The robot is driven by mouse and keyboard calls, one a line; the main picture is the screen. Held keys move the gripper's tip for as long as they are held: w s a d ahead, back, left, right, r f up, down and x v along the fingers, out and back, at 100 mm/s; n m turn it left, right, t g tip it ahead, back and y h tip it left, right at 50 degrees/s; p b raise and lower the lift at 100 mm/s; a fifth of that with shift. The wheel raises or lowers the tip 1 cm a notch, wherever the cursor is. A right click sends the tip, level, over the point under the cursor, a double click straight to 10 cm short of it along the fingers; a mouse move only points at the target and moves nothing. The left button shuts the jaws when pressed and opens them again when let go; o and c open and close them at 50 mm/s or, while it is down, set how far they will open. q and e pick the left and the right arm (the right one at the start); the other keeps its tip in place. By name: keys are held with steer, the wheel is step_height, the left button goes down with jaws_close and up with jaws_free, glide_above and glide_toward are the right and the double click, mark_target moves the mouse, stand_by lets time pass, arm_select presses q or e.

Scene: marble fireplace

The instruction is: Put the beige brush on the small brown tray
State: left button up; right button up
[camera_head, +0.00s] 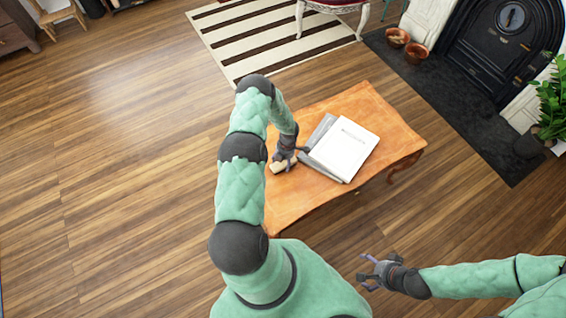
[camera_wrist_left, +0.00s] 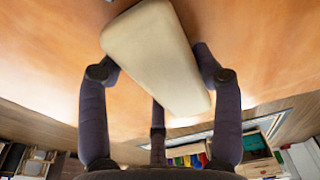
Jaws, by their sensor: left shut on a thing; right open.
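The beige brush (camera_head: 279,167) is at my left gripper (camera_head: 286,160), over the left part of the orange-brown wooden table. In the left wrist view the brush (camera_wrist_left: 155,55) is a pale, smooth, long block between the fingers, with the wooden tabletop behind it. My left gripper is shut on it. I cannot tell whether the brush touches the table. My right gripper (camera_head: 372,272) is open and empty, low in the head view, clear of the table's front edge. I cannot make out a small brown tray in either view.
A white book (camera_head: 345,148) and a grey book (camera_head: 318,135) lie on the wooden table (camera_head: 295,200), just right of my left gripper. The table's left front and far right areas are bare. A potted plant (camera_head: 551,100) and black fireplace (camera_head: 505,45) stand at the right.

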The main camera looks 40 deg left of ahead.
arm_select(q)
steer(key=shift+r, duration=0.15)
steer(key=o, duration=1)
steer(key=r+p, duration=0.1)
steer(key=r, duration=0.2)
steer(key=w+r+p, duration=0.1)
steer(key=r, duration=0.3)
steer(key=r+p, duration=0.2)
steer(key=r, duration=0.2)
steer(key=shift+w+d, duration=0.15)
steer(key=shift+w, duration=0.05)
steer(key=shift+o, duration=0.7)
steer(key=shift+r, duration=0.4)
steer(key=shift+s, duration=0.1)
